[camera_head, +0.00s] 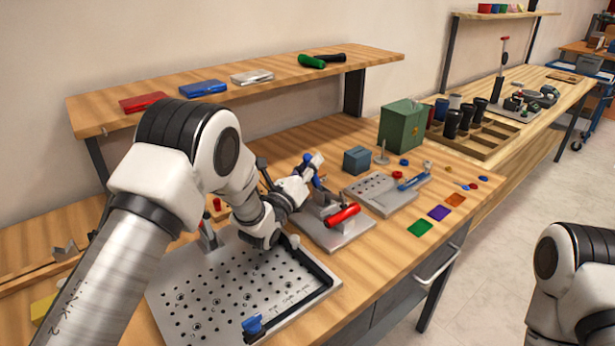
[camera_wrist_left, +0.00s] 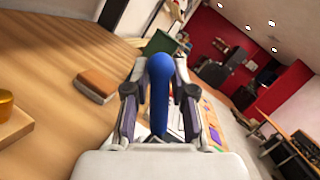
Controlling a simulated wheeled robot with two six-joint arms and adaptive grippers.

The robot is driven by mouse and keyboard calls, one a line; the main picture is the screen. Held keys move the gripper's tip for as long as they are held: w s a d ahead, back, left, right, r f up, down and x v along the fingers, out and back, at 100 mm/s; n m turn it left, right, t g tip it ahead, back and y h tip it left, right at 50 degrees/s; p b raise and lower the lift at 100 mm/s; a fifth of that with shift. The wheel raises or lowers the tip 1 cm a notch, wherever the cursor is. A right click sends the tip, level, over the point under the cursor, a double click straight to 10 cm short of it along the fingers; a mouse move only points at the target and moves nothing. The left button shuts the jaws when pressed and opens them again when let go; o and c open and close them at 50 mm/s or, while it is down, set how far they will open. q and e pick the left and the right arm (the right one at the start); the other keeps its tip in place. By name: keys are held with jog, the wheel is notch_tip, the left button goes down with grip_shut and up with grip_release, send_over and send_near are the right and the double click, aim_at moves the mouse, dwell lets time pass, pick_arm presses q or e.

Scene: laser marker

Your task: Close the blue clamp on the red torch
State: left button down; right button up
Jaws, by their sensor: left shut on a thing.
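The red torch (camera_head: 343,215) lies across a grey metal fixture (camera_head: 350,234) near the middle of the bench. The blue clamp (camera_head: 317,181) stands at the back of this fixture, with its blue handle up. My left gripper (camera_head: 306,178) reaches over from the left and is shut on the handle. In the left wrist view the rounded blue handle (camera_wrist_left: 160,85) stands upright between the two fingers (camera_wrist_left: 160,105). The gripper and wrist hide part of the clamp, and I cannot see its jaw clearly. My right gripper is out of view.
A perforated metal plate (camera_head: 185,300) lies in front, with a small blue clamp (camera_head: 252,324) at its near edge. To the right are another plate (camera_head: 395,205), a blue-grey box (camera_head: 357,160) and a green box (camera_head: 403,125). A shelf (camera_head: 290,75) runs behind.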

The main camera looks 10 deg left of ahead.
pick_arm(q)
jog(key=shift+d+m+b, duration=0.15)
jog(key=shift+m+b, duration=0.15)
jog(key=shift+m, duration=0.1)
jog(key=shift+r, duration=0.1)
jog(key=c, duration=1.1)
grip_release()
jog(key=v, duration=0.7)
jog(key=shift+s, duration=0.25)
